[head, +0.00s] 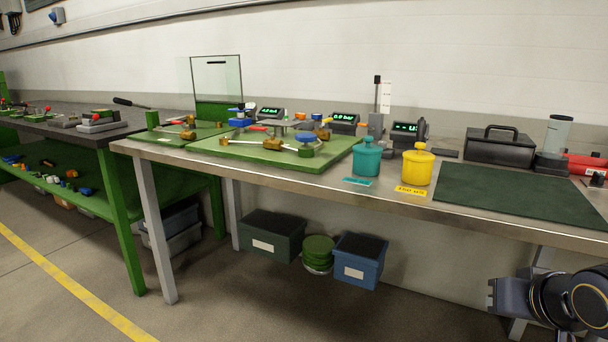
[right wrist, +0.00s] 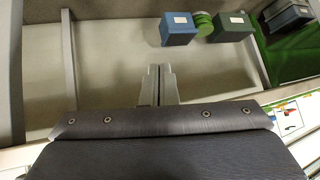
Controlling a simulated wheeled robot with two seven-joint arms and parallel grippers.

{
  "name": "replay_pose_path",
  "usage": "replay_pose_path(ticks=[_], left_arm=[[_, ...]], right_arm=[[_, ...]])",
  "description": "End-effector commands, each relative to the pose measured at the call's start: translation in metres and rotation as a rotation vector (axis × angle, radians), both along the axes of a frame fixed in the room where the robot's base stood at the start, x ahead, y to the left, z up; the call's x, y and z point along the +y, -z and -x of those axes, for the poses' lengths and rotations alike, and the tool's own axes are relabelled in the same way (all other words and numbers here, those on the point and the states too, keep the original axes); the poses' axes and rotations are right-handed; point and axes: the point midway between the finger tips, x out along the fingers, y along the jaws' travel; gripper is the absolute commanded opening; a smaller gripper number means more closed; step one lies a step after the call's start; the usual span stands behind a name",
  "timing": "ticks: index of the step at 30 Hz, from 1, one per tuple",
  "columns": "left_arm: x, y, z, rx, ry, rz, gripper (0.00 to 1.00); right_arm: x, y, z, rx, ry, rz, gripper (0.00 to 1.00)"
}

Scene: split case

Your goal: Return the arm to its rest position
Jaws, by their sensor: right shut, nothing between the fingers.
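My right arm shows at the lower right of the head view, in front of the bench and below its top; its fingertips are not clear there. In the right wrist view my right gripper (right wrist: 160,72) has its two fingers together with nothing between them. It points toward the floor area under the bench and touches nothing that I can see. My left gripper is in neither view.
The workbench (head: 310,181) carries green boards, a teal jar (head: 366,160), a yellow jar (head: 417,166) and a dark green mat (head: 515,190). Under it stand a dark green bin (head: 271,236), a blue bin (head: 358,262) and a green round stack (head: 318,250). The floor in front is clear.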

Motion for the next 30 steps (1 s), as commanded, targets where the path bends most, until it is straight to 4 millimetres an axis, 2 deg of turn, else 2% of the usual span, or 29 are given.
replay_pose_path(ticks=[1,6,16,18,26,30], left_arm=[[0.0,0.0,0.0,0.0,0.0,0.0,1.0],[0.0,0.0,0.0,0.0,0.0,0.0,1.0],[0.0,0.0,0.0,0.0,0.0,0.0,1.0],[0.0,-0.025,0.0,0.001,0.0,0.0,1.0],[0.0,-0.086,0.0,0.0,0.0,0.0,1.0],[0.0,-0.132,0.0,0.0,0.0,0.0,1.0]], right_arm=[[0.016,0.024,0.023,0.045,-0.034,-0.039,0.0],[0.066,0.079,0.077,0.149,-0.139,-0.139,0.0],[0.133,0.151,0.151,0.275,-0.247,-0.278,0.0],[0.133,0.123,0.149,0.273,-0.249,-0.278,0.0],[0.132,0.063,0.149,0.273,-0.249,-0.277,0.0],[0.132,0.016,0.149,0.272,-0.249,-0.276,0.0]])
